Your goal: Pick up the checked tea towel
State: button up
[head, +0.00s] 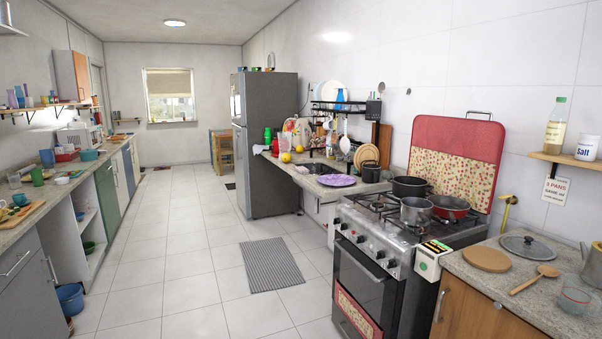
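I cannot make out a cloth that is clearly a checked tea towel in the head view. A small whitish cloth-like thing (260,149) lies at the far end of the right counter, by the fridge; its pattern is too small to tell. A red-bordered patterned cloth (357,316) hangs low on the oven front, and its print looks flowered rather than checked. My gripper is not in view.
The stove (374,270) with pots stands at the right, beside a wooden cabinet with a stone top (530,262). A dish rack (340,106) hangs over the far right counter. A grey mat (270,266) lies on the open tiled aisle. A blue bucket (70,299) stands at left.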

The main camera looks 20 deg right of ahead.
aim_at(302, 169)
jog(key=i+u, duration=0.4)
jog(key=i, duration=2.05)
jog(key=i+j, duration=0.1)
jog(key=i, duration=0.85)
jog(key=i+z, duration=0.15)
jog(key=i, duration=0.8)
jog(key=i+j+z, duration=0.15)
jog(key=i+z, duration=0.35)
jog(key=i+j+z, duration=1.15)
jog(key=j+z, duration=0.3)
jog(key=i+j+z, duration=0.1)
jog(key=j+z, duration=0.4)
jog(key=j, duration=0.2)
